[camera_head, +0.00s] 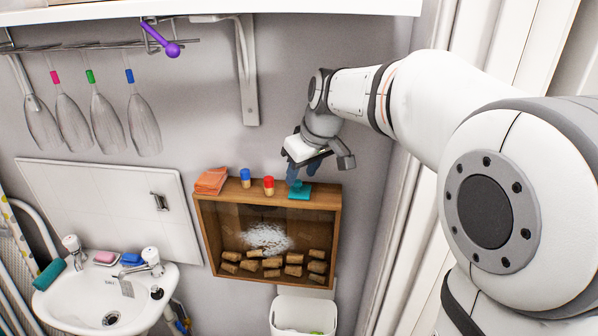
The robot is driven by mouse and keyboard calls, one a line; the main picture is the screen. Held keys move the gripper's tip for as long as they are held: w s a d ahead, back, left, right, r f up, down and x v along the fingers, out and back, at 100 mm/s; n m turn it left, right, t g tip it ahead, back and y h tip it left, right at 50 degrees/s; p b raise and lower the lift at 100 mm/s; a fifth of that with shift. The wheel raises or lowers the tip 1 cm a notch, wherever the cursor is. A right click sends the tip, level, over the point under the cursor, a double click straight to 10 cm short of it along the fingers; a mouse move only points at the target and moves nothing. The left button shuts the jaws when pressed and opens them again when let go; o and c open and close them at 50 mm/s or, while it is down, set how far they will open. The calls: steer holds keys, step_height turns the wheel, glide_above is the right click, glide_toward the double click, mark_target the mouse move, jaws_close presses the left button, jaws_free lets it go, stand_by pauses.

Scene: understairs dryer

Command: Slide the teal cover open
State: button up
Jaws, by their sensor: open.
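The teal cover (299,193) is a small flat piece at the right end of the top of a wooden wall box (334,226). My gripper (300,173) reaches down from the upper right, with its dark blue fingers open just above and behind the cover. One finger partly overlaps the cover's upper edge in the picture; I cannot tell whether they touch. Whatever lies under the cover is hidden.
A blue-topped (245,178) and a red-topped small item (269,186) stand left of the cover, with a folded orange cloth (211,180) farther left. The glass-fronted box holds several corks (293,258). A sink (110,300) is lower left; a white bin (303,314) is below.

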steer(key=shift+w+a+f, duration=0.1)
steer(key=shift+a+f, duration=0.2)
steer(key=shift+f, duration=0.45)
steer(key=shift+c, duration=0.4)
jaws_close()
